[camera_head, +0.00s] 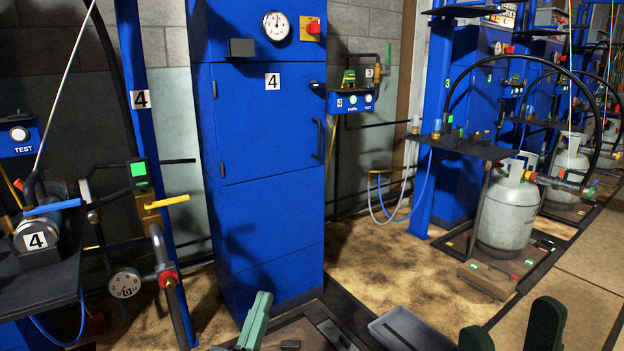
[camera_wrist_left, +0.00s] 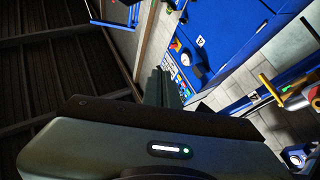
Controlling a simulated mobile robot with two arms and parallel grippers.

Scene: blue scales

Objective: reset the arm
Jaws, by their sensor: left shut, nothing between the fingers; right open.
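My left gripper (camera_head: 258,308) shows at the bottom of the head view, in front of the blue cabinet's foot. Its green fingers are together with nothing between them. In the left wrist view its fingers (camera_wrist_left: 160,86) point toward the blue cabinet, which appears tilted there. My right gripper (camera_head: 512,335) is at the bottom right of the head view. Its two dark green fingers stand apart with nothing seen between them, and the rest is cut off by the frame edge.
The tall blue cabinet (camera_head: 262,190) with a gauge (camera_head: 277,25) stands ahead. At left are a black shelf (camera_head: 50,280) and a yellow-handled valve (camera_head: 165,202). A grey gas cylinder (camera_head: 508,210) stands at right. A grey tray (camera_head: 410,330) lies low between the grippers. Floor right of the cabinet is partly clear.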

